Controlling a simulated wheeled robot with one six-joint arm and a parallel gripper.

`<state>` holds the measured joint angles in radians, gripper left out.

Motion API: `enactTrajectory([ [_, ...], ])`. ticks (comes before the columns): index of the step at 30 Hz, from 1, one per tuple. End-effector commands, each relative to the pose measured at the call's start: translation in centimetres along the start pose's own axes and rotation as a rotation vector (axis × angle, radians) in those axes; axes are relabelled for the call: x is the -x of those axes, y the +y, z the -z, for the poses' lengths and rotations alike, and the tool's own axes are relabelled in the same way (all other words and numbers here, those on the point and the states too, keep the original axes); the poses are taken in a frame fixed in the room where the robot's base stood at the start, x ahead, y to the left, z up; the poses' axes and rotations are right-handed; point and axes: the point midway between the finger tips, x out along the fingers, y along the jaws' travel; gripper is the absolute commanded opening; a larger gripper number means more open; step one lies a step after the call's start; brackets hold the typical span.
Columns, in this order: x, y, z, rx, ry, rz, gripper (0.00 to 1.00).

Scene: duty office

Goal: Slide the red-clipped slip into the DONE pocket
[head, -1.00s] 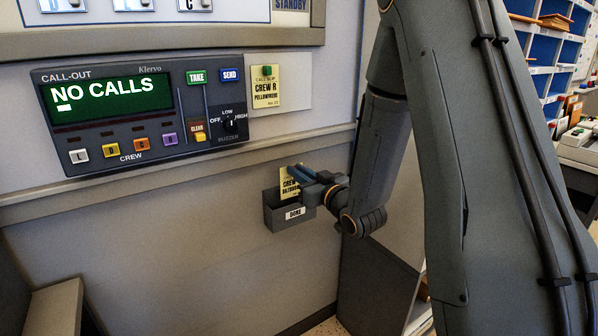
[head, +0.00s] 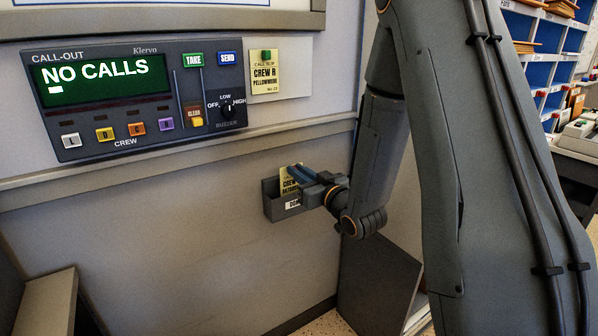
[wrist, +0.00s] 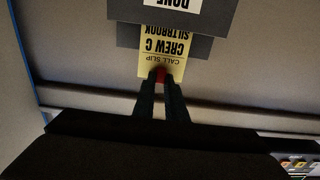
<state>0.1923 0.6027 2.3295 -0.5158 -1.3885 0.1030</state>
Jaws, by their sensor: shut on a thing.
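The yellow call slip (head: 288,184) reads CREW C SILTBROOK in the wrist view (wrist: 166,58), where it appears upside down. A red clip (wrist: 160,75) sits at its top end. My gripper (head: 300,172) is shut on the slip at the clip; its fingers also show in the wrist view (wrist: 161,84). The grey DONE pocket (head: 271,207) is fixed on the wall below the console. The slip's lower end is hidden behind the pocket's front wall (wrist: 205,46), so it stands partly inside. My gripper covers part of the DONE label in the head view.
The call-out console (head: 130,98) above reads NO CALLS. A green-clipped slip (head: 264,73) reading CREW R hangs at its right. A wall ledge (head: 150,170) runs above the pocket. Blue pigeonholes (head: 545,38) stand at the far right. Wall left of the pocket is clear.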

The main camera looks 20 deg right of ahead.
Motion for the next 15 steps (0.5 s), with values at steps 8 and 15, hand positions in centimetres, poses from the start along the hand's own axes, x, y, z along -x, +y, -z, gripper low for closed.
enactTrajectory([
  [8, 0.0, 0.0, -1.1, 0.000, -0.001, 0.000, 0.00],
  [15, 0.0, 0.0, -2.0, 0.000, -0.001, 0.000, 0.00],
])
